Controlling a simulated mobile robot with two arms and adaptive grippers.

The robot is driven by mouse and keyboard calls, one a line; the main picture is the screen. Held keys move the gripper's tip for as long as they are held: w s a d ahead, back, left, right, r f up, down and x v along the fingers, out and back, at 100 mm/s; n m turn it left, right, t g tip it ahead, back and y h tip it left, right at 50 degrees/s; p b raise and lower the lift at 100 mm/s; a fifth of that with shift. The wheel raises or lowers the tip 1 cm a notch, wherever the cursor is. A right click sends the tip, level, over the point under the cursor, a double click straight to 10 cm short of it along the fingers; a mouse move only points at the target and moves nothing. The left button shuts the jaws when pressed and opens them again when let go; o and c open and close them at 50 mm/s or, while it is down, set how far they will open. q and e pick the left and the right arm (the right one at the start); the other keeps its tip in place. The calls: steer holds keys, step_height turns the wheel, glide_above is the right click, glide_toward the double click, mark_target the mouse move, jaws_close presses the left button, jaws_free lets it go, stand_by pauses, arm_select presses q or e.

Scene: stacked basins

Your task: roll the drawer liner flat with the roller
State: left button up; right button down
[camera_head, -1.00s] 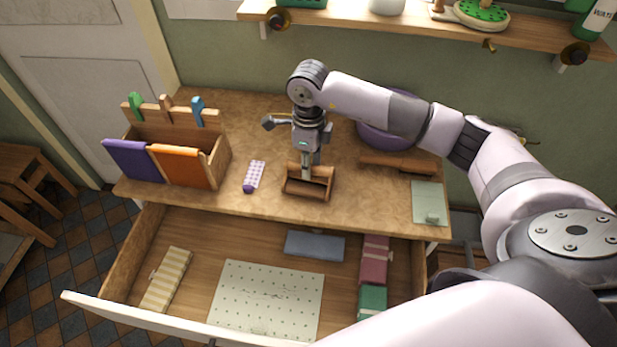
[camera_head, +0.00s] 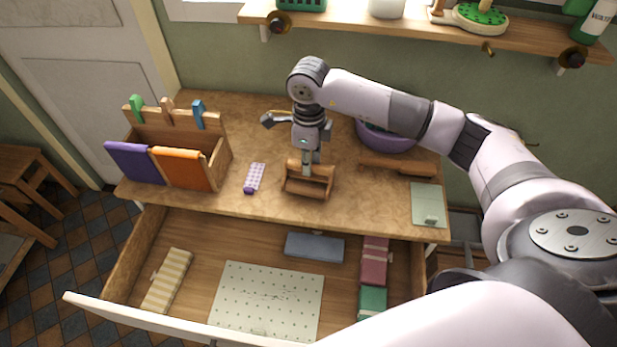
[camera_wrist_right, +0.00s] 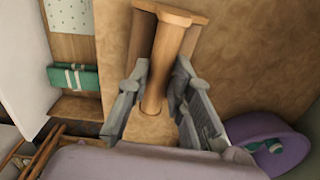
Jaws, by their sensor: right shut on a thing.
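The wooden roller (camera_head: 308,188) is at the middle of the counter, near its front edge. My right gripper (camera_head: 307,166) is above it, shut on its handle, which shows between the two fingers in the right wrist view (camera_wrist_right: 154,92). I cannot tell whether the roller touches the counter. The drawer liner (camera_head: 267,300) is a pale dotted sheet in the open drawer, in front of and below the roller. My left gripper is out of view.
In the drawer (camera_head: 215,255) lie a striped cloth (camera_head: 167,282), a blue-grey cloth (camera_head: 315,246), a red cloth (camera_head: 374,262) and a green cloth (camera_head: 372,301). On the counter are a wooden rack (camera_head: 218,160), a checkered purple item (camera_head: 254,178), a rolling pin-like wooden piece (camera_head: 398,166) and a purple basin (camera_head: 385,138).

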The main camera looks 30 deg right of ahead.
steer(key=shift+r+p, duration=1.2)
steer(key=shift+r, duration=1.2)
steer(key=c, duration=1.9)
jaws_free()
steer(key=shift+c, duration=0.2)
jaws_close()
